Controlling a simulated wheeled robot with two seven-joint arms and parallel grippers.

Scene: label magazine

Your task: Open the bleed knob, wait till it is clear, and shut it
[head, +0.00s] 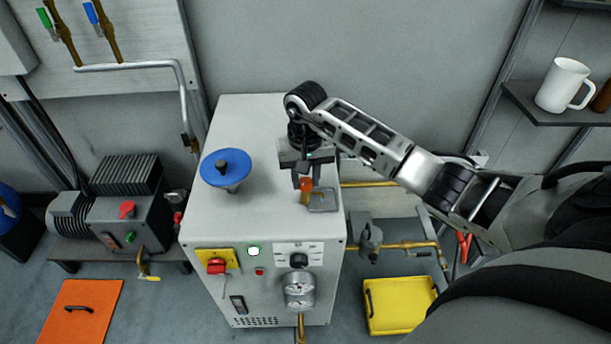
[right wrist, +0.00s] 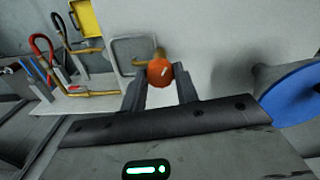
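The bleed knob (head: 306,184) is a small orange knob on top of the light grey cabinet (head: 255,120). My right gripper (head: 304,182) comes down over it from above. In the right wrist view the orange knob (right wrist: 160,71) sits between the tips of the two fingers (right wrist: 160,80). The fingers stand about a knob's width apart, and I cannot tell whether they press on it. A short brass spout (right wrist: 158,54) shows behind the knob, by a small square grey tray (head: 322,200). No liquid can be made out. My left gripper is out of view.
A blue handwheel (head: 226,168) stands on the cabinet left of the knob. The cabinet front has a red switch (head: 216,266), a lit white-green button (head: 253,251) and a gauge (head: 299,289). A pump (head: 110,210) is at left, a yellow bin (head: 400,305) at right, a mug (head: 564,85) on a shelf.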

